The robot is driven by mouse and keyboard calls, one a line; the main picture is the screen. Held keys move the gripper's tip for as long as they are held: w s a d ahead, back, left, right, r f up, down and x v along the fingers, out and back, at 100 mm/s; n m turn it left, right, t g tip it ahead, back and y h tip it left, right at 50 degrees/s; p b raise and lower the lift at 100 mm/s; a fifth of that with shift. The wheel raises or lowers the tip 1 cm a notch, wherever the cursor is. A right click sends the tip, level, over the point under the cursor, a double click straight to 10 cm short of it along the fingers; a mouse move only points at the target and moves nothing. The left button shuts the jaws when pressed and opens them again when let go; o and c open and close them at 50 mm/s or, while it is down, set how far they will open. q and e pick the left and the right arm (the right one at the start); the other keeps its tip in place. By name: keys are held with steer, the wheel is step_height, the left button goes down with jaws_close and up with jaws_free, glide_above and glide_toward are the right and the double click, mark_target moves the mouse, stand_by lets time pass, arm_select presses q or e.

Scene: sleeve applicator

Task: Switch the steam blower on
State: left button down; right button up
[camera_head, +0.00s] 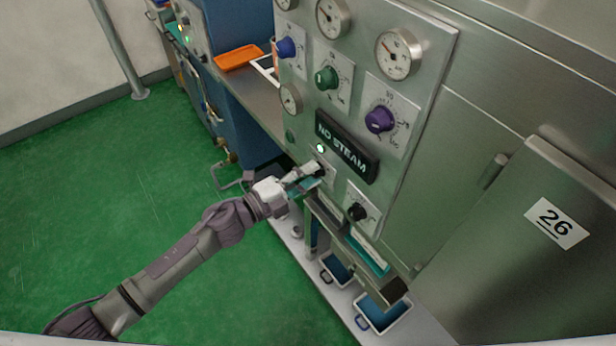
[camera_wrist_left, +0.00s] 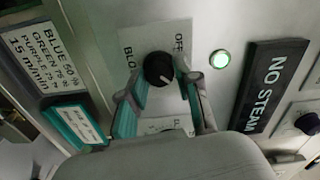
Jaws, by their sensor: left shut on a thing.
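The black blower knob (camera_wrist_left: 158,68) sits on a pale plate on the metal panel in the left wrist view. The plate reads "OFF" on one side and a partly hidden word starting "BLO" on the other. My left gripper (camera_wrist_left: 162,82) has one finger on each side of the knob and is shut on it. I cannot tell clearly which label the knob points to. In the head view my left gripper (camera_head: 314,174) is at the lower left of the panel and largely hides this knob. My right gripper is not in view.
A lit green lamp (camera_wrist_left: 220,59) and a dark "NO STEAM" sign (camera_head: 347,146) are close beside the gripper. Another black knob (camera_head: 357,211) is lower right. Purple (camera_head: 380,119), green (camera_head: 326,78) and blue (camera_head: 286,48) knobs and gauges are above. Blue bins (camera_head: 385,316) stand below.

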arm_select(q)
steer(key=shift+m, duration=0.4)
steer(key=c, duration=0.8)
jaws_free()
steer(key=v, duration=1.2)
